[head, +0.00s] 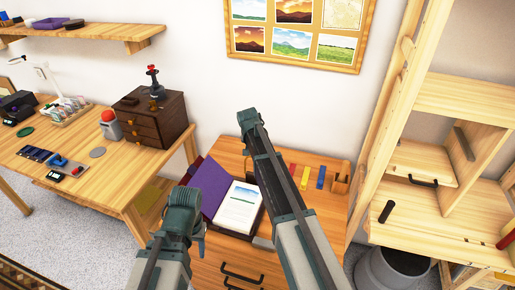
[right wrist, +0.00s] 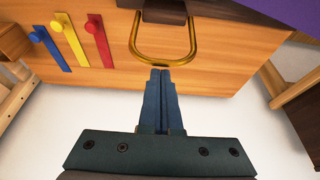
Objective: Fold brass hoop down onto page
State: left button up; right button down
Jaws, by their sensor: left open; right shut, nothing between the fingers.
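The brass hoop (right wrist: 188,45) shows in the right wrist view as a U-shaped loop joined to a dark brown block (right wrist: 160,13). Its rounded end faces my right gripper (right wrist: 161,72), whose fingers are shut and empty, tips just short of the loop. In the head view the page (head: 238,207) lies in a dark tray with an opened purple cover (head: 207,188) on its left. My left gripper (head: 190,205) is open and empty, in front of the tray's left side.
Red, yellow and blue strips (head: 320,177) lie on the cabinet top (head: 325,205), right of my right arm. A wooden shelf unit (head: 440,190) stands at the right. A worktable (head: 75,190) with a dark drawer box (head: 155,118) stands left. A framed print set (head: 295,30) hangs behind.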

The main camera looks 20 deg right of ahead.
jog(key=shift+s+f, duration=0.1)
dwell(0.3)
jog(key=shift+s+a+t, duration=0.2)
jog(key=shift+s+t, duration=0.05)
jog(key=shift+t, duration=0.05)
jog(key=shift+s+a+h+b, duration=0.15)
jog(key=shift+s+h+b, duration=0.15)
jog(key=shift+b, duration=0.1)
jog(key=t+b, duration=0.1)
jog(key=t+h+b, duration=0.4)
jog(key=t+b, duration=0.1)
jog(key=b, duration=1)
send_over(244, 199)
jog(key=f, duration=0.7)
jog(key=shift+w+d+f, duration=0.1)
jog(key=shift+w+d, duration=0.15)
jog(key=shift+w, duration=0.1)
jog(key=shift+s+a+f+b, duration=0.1)
jog(key=shift+s+f+b, duration=0.05)
jog(key=shift+f+b, duration=0.55)
jog(key=shift+s+a+f+b, duration=0.1)
jog(key=shift+s+f+b, duration=0.05)
jog(key=shift+f+b, duration=0.5)
jog(key=shift+r, duration=0.1)
